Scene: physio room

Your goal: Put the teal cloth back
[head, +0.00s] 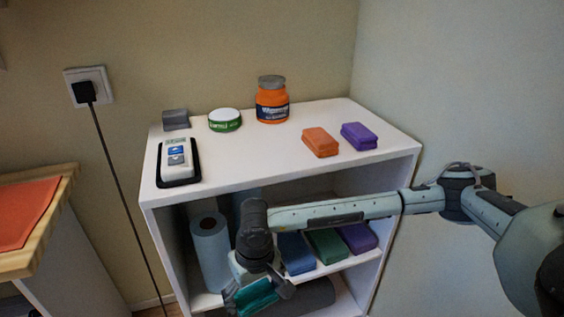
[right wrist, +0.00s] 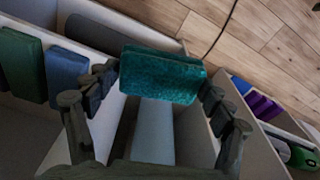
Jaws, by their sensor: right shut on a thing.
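The teal cloth (head: 257,298) is a folded, thick rectangle low in the head view, in front of the white shelf unit (head: 270,178). My right gripper (head: 262,291) is shut on it. In the right wrist view the teal cloth (right wrist: 162,76) spans between the two fingers of my right gripper (right wrist: 160,84). Folded blue (head: 296,253), green (head: 327,245) and purple (head: 358,237) cloths stand in a row on the inner shelf, right of my gripper. My forearm hides part of the shelf opening. My left gripper is not in view.
A pale blue roll (head: 209,252) stands on the inner shelf at left. The unit's top holds an orange jar (head: 272,101), a green tin (head: 225,121), a handheld device (head: 177,158), a grey block (head: 176,120), and orange (head: 320,142) and purple (head: 358,136) blocks.

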